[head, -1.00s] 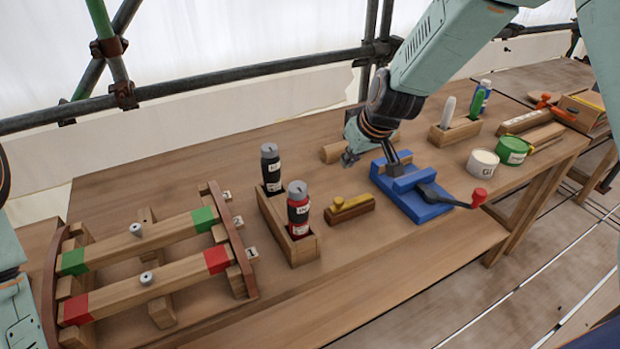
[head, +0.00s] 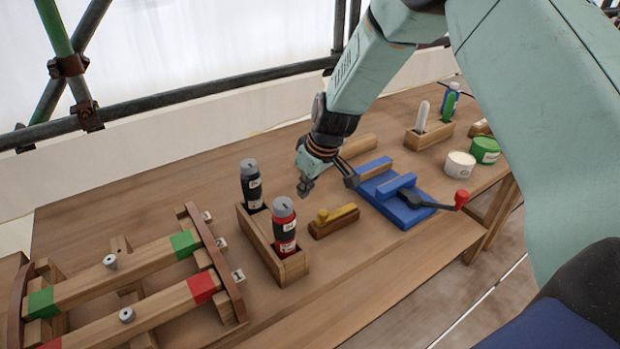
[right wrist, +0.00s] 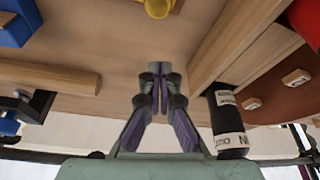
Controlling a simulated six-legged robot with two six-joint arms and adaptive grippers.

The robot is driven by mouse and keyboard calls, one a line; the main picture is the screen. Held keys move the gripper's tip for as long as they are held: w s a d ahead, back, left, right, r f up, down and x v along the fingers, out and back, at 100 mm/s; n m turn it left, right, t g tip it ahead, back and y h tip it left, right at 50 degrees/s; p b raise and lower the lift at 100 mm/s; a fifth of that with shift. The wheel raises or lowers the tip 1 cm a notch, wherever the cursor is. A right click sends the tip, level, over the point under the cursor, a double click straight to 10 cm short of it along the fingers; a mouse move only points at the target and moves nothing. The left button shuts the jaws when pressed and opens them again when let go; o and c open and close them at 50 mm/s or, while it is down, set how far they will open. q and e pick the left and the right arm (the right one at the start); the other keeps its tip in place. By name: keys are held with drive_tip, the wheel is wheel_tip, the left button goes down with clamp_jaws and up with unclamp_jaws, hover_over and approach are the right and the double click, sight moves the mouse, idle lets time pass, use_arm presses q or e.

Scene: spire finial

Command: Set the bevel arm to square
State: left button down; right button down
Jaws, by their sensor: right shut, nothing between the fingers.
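My right gripper (head: 304,188) is shut and empty, held over the bench between the bottle box and the blue vise. Its closed fingers also show in the right wrist view (right wrist: 160,85). The blue vise (head: 408,213) has a wooden strip (head: 376,171) at its jaws. A dark bar (head: 345,172) with a thick lower end slants beside that strip, close to my right wrist. I cannot tell whether this bar is the bevel arm or what it is fixed to. My left gripper is outside the view.
A wooden box (head: 293,268) holds a black bottle (head: 251,186) and a red bottle (head: 284,228). A small plane with a yellow knob (head: 334,221) lies near my right gripper. A wooden frame (head: 150,262) stands at left. White and green tins (head: 485,150) are at right.

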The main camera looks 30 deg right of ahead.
sight(317, 219)
drive_tip(key=x, duration=0.3)
drive_tip(key=shift+d+f, duration=0.1)
drive_tip(key=s, duration=0.1)
drive_tip(key=s+d, duration=0.1)
drive_tip(key=shift+s+d+r, duration=0.2)
drive_tip(key=shift+s, duration=0.5)
drive_tip(key=shift+s+f, duration=0.1)
drive_tip(key=shift+s, duration=0.05)
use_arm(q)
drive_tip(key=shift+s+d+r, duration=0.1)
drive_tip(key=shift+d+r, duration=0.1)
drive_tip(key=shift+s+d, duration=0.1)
use_arm(e)
drive_tip(key=shift+s+d, duration=0.1)
drive_tip(key=shift+d, duration=0.1)
drive_tip(key=shift+a, duration=0.1)
